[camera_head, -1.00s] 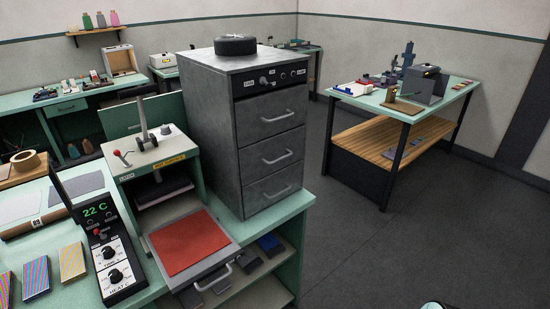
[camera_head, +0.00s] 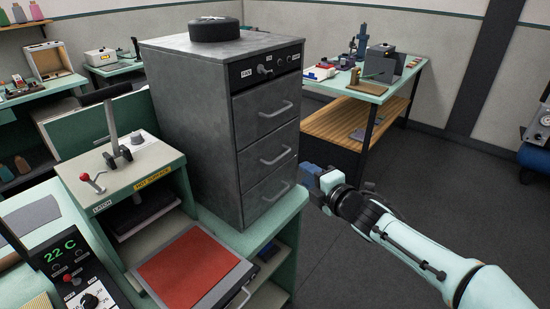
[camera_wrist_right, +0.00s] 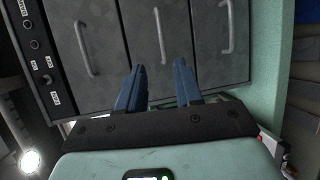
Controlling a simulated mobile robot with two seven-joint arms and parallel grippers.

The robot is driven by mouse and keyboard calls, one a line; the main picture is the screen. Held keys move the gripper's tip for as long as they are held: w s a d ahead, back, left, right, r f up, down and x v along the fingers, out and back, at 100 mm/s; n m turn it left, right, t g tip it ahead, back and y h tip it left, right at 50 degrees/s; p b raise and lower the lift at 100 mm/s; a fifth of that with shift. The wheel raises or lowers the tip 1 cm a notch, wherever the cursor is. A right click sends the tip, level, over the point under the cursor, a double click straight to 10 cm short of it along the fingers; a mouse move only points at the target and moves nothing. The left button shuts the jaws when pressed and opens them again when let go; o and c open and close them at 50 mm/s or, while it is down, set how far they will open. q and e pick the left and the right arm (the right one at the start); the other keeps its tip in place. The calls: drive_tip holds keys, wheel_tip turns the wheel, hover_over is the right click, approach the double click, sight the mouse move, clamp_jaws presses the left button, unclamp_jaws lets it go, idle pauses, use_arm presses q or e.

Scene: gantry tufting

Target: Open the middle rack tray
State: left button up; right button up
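The grey metal rack (camera_head: 190,120) stands on the green bench with its three trays shut. The middle tray (camera_head: 262,157) has a curved bar handle (camera_head: 277,156), and that tray also shows in the wrist view (camera_wrist_right: 148,20), between the other two trays. My right gripper (camera_head: 308,176) has blue fingers and is to the right of the rack front, apart from it. In the wrist view the right gripper (camera_wrist_right: 160,80) is open and empty, its fingers pointing towards the tray fronts, with the middle handle (camera_wrist_right: 160,38) between and beyond the fingertips. My left gripper is not in view.
A black round object (camera_head: 214,30) sits on the rack. A press with a pulled-out tray bearing a red sheet (camera_head: 187,270) stands left of the rack. Another table (camera_head: 400,85) is behind.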

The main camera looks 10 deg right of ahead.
sight(282, 157)
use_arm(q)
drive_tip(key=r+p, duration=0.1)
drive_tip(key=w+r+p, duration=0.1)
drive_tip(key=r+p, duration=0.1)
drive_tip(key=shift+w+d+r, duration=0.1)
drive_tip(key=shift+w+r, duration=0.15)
use_arm(e)
drive_tip(key=x, duration=1.3)
drive_tip(key=shift+d+f, duration=0.1)
drive_tip(key=shift+d, duration=0.05)
clamp_jaws()
idle(0.4)
